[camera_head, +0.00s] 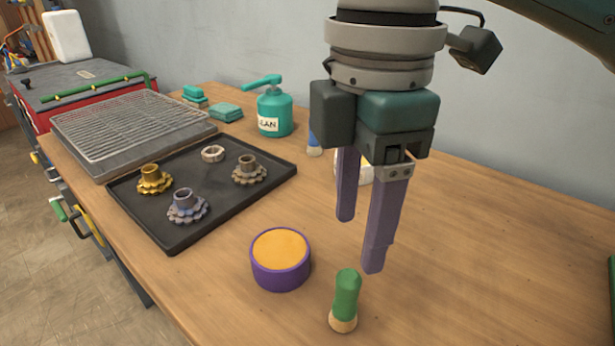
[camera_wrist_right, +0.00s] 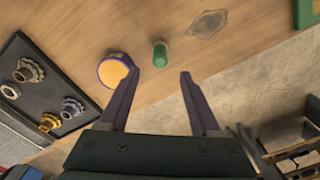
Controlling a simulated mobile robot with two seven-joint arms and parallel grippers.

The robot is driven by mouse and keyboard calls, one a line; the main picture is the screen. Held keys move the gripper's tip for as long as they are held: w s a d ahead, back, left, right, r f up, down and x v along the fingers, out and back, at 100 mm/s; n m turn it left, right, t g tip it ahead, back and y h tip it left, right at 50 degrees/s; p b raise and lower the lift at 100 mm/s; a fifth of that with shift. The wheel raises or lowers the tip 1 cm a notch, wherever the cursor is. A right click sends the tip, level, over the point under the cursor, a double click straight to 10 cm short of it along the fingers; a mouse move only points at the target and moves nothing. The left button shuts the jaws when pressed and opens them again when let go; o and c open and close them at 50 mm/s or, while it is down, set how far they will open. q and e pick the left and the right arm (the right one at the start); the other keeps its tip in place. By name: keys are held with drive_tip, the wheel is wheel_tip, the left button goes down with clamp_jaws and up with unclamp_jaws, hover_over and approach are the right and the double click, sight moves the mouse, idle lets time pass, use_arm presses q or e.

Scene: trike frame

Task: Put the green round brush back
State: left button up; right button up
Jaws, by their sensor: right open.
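The green round brush (camera_head: 346,295) stands on the wooden table near its front, green handle up and pale bristle end down. In the right wrist view the brush (camera_wrist_right: 160,54) is seen from above, just beyond the fingertips and between their lines. My right gripper (camera_head: 360,244) points down with its purple fingers apart and nothing between them. It hangs above the table just behind the brush, not touching it. In the right wrist view the fingers of the gripper (camera_wrist_right: 160,76) are also spread. My left gripper does not show.
A purple tub with an orange top (camera_head: 281,257) stands left of the brush. A black tray (camera_head: 225,211) holds several gears. A wire rack (camera_head: 130,125), a teal pump bottle (camera_head: 274,112) and a blue-handled item (camera_head: 314,145) are farther back.

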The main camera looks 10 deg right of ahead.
drive_tip(key=shift+r, duration=0.3)
drive_tip(key=s+a+f+m+y, duration=0.3)
drive_tip(key=s+a+f, duration=0.2)
drive_tip(key=s+d+f+m+t, duration=0.1)
drive_tip(key=s+d+m, duration=0.1)
drive_tip(key=m, duration=0.1)
drive_tip(key=s+d+f+m+t, duration=0.1)
drive_tip(key=s+d+m, duration=0.1)
drive_tip(key=m, duration=0.1)
drive_tip(key=s+d+f+m+t, duration=0.1)
drive_tip(key=s+d+m, duration=0.1)
drive_tip(key=s+m, duration=0.1)
drive_tip(key=shift+f+m, duration=0.15)
drive_tip(key=shift+m, duration=0.15)
drive_tip(key=s+d+m+h, duration=0.1)
drive_tip(key=d, duration=0.1)
drive_tip(key=s+d+m, duration=0.1)
drive_tip(key=d, duration=0.1)
drive_tip(key=s+d+m+h, duration=0.1)
drive_tip(key=s+d, duration=0.1)
drive_tip(key=shift+d+f+m+t+h, duration=0.15)
drive_tip(key=shift+f+m+t+h, duration=0.05)
drive_tip(key=shift+m+t+h, duration=0.1)
drive_tip(key=shift+s+d, duration=0.2)
drive_tip(key=shift+d, duration=0.15)
